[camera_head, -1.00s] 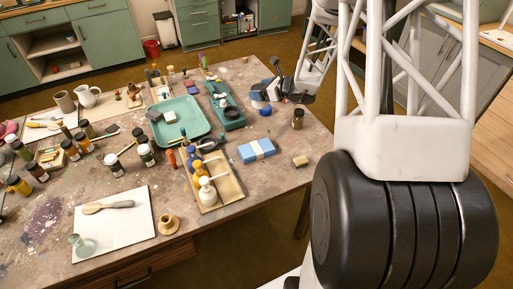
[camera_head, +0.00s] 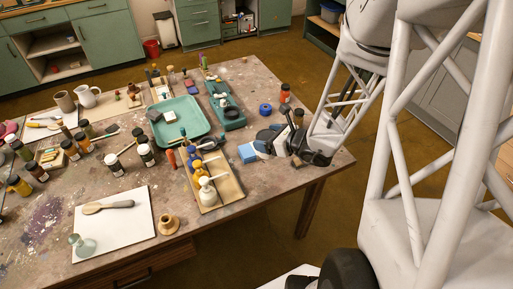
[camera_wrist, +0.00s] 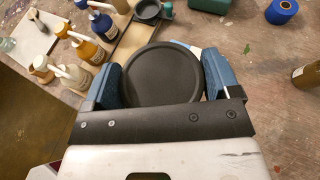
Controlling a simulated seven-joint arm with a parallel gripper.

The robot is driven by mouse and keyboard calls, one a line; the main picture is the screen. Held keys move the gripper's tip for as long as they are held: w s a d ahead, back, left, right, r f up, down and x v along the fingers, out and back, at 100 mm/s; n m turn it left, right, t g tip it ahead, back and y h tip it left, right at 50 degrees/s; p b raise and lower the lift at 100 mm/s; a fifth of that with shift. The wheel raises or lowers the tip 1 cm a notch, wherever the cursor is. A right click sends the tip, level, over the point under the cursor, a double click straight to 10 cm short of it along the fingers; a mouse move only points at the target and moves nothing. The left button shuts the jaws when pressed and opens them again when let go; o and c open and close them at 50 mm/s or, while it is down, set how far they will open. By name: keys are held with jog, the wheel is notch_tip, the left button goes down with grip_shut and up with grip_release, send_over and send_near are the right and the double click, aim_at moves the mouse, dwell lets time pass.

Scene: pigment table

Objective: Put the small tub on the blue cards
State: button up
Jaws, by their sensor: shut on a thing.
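The small tub shows in the wrist view as a round dark lid (camera_wrist: 160,75) between the two blue finger pads of my gripper (camera_wrist: 161,82). My gripper is shut on it, with a pad at each side. In the head view my gripper (camera_head: 270,142) is at the right part of the table, at the right end of the blue cards (camera_head: 247,153). The gripper covers much of the cards there. In the wrist view the tub hides most of what is below it. I cannot tell whether the tub touches the cards.
A wooden tray (camera_head: 226,190) with pump bottles stands just left of the cards. A blue tape roll (camera_head: 265,109) and an orange jar (camera_head: 285,93) stand behind my gripper. A brown jar (camera_wrist: 309,75) stands to the right in the wrist view. The front right of the table is clear.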

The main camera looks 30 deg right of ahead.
jog(key=s+a+f, duration=0.1)
jog(key=s+a, duration=0.2)
jog(key=s, duration=0.3)
jog(key=shift+s+f, duration=0.15)
jog(key=shift+s, duration=0.25)
jog(key=w+d+f, duration=0.1)
jog(key=w+d, duration=0.2)
jog(key=w, duration=1.2)
jog(key=shift+w+d+f, duration=0.15)
jog(key=shift+w+f, duration=0.1)
jog(key=shift+w, duration=0.1)
jog(key=shift+h, duration=0.3)
jog(key=shift+f, duration=1.75)
jog(key=shift+f, duration=0.1)
jog(key=o, duration=0.9)
